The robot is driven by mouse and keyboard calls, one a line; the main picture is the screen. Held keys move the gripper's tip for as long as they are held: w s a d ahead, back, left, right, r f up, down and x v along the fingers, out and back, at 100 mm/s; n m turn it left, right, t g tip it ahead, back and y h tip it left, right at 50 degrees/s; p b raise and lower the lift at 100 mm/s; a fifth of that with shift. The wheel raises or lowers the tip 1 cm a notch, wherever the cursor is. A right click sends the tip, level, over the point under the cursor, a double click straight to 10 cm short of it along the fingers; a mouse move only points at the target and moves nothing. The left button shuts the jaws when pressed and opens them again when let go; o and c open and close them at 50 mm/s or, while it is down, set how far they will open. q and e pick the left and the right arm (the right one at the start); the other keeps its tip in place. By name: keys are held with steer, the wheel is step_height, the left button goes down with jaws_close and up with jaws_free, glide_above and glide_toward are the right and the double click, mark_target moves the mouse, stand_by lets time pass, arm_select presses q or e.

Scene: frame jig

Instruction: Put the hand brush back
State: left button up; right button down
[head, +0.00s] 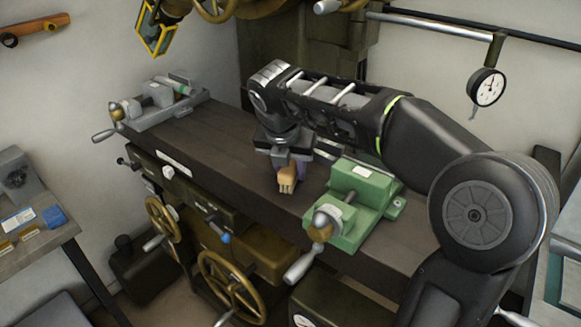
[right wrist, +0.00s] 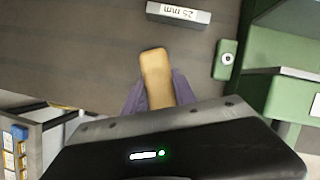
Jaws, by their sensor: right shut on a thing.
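My right gripper (head: 284,162) is over the dark machine table, pointing down, and is shut on the hand brush (head: 288,179). Only a tan, wooden-looking part of the brush shows below the fingers. In the right wrist view the brush (right wrist: 157,72) sticks out as a rounded tan piece between the two purplish-grey fingers (right wrist: 158,95). The rest of it is hidden by the gripper body. I cannot tell whether the brush touches the table. My left gripper is not in view.
A green vise (head: 360,190) stands close right of the gripper. A grey vise (head: 155,101) is at the table's far left end. A grey block marked 25 mm (right wrist: 178,13) lies near the brush. The dark table (head: 215,140) is clear between the grey vise and the gripper.

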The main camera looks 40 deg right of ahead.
steer(key=shift+f, duration=0.2)
steer(key=c, duration=1)
jaws_free()
steer(key=shift+r, duration=0.15)
